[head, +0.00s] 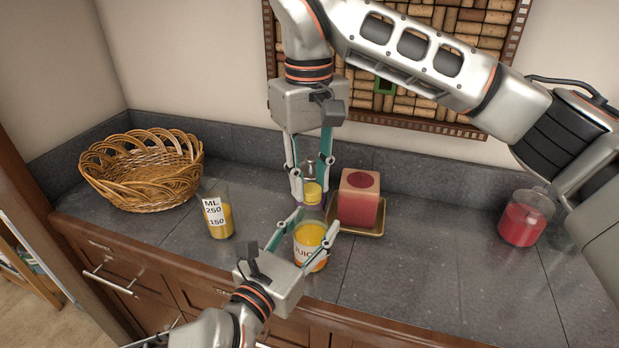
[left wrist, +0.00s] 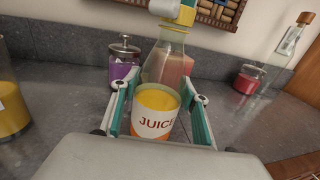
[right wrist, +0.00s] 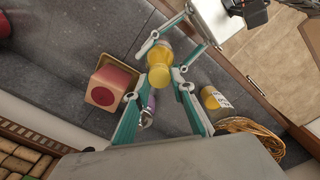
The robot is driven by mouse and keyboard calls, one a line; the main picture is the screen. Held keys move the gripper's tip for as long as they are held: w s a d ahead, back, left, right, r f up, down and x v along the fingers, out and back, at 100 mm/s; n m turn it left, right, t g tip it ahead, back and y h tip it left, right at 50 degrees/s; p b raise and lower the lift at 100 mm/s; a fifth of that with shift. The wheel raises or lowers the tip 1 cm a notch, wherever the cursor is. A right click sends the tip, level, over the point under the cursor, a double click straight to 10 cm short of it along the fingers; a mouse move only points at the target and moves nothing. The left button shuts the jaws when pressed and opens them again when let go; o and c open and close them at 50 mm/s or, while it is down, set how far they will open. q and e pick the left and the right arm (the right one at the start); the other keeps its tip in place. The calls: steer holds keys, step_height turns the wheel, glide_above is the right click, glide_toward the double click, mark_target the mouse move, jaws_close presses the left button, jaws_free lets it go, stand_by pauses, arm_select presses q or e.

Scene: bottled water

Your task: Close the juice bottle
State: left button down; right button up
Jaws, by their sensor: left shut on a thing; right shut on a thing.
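The juice bottle (head: 309,238) is clear, with orange-yellow juice and a JUICE label, and stands upright on the counter. My left gripper (head: 317,222) is shut on its body. It also shows in the left wrist view (left wrist: 157,128), with a finger on each side. My right gripper (head: 312,196) points down from above, shut on a yellow cap (head: 312,190). The cap is at the top of the bottle's neck in the left wrist view (left wrist: 186,14). In the right wrist view the cap (right wrist: 159,76) is between the fingertips. Whether it is seated or just above the rim, I cannot tell.
A red block candle (head: 357,205) on a gold tray (head: 373,230) stands close right of the bottle. A measuring glass (head: 216,218) and wicker basket (head: 140,172) are left. A purple jar (left wrist: 123,68) is behind. A red jar (head: 524,222) is far right.

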steer(key=o, duration=0.7)
steer(key=shift+c, duration=0.2)
steer(key=shift+r, duration=2.25)
steer(key=shift+c, duration=0.3)
